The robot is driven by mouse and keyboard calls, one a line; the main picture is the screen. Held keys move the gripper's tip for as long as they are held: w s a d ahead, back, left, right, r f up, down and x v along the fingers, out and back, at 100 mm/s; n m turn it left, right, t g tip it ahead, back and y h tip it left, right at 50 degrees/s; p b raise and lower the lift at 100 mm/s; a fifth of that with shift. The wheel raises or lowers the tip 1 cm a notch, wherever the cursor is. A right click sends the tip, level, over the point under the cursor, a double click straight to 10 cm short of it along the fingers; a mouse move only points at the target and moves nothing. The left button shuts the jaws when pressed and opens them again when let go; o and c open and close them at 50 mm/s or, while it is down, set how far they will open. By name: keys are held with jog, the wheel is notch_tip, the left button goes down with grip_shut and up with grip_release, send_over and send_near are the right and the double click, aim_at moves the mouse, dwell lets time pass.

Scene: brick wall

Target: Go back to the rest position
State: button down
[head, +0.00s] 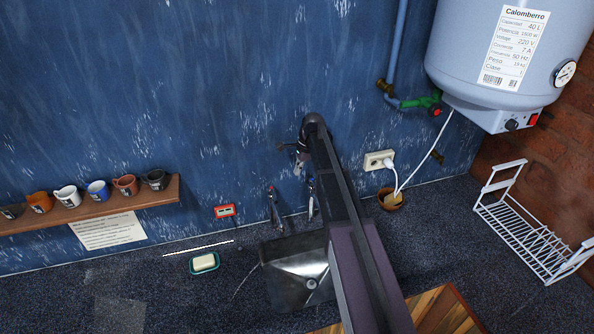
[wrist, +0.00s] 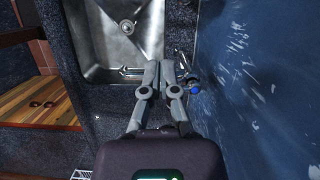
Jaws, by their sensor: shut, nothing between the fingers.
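My gripper (wrist: 160,66) shows in the wrist view with its two grey fingers together and nothing between them. In that view its fingertips overlap the near edge of the metal sink (wrist: 95,50), beside a tap with a blue knob (wrist: 195,90). In the head view my arm reaches up the middle, and my gripper (head: 299,166) shows small and partly hidden at its far end, in front of the blue wall. The sink (head: 290,284) lies below it, partly covered by my arm.
A shelf with several mugs (head: 97,190) is on the left wall. A soap dish (head: 204,263) sits left of the sink. A water heater (head: 510,60) hangs upper right, above a white wire rack (head: 530,235). A small pot (head: 390,199) stands below the outlet (head: 379,160).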

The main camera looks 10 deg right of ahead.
jog(key=s+a+f+n+h+b, duration=0.1)
jog(key=s+f+n+b, duration=0.7)
jog(key=s, duration=0.6)
jog(key=s+f+n+h+b, duration=0.2)
jog(key=s+f+n+b, duration=0.6)
jog(key=s+f+b, duration=0.3)
jog(key=s+f, duration=0.1)
jog(key=s, duration=0.2)
jog(key=shift+s+a+f, duration=0.15)
jog(key=shift+s+a, duration=0.25)
jog(key=shift+d, duration=0.1)
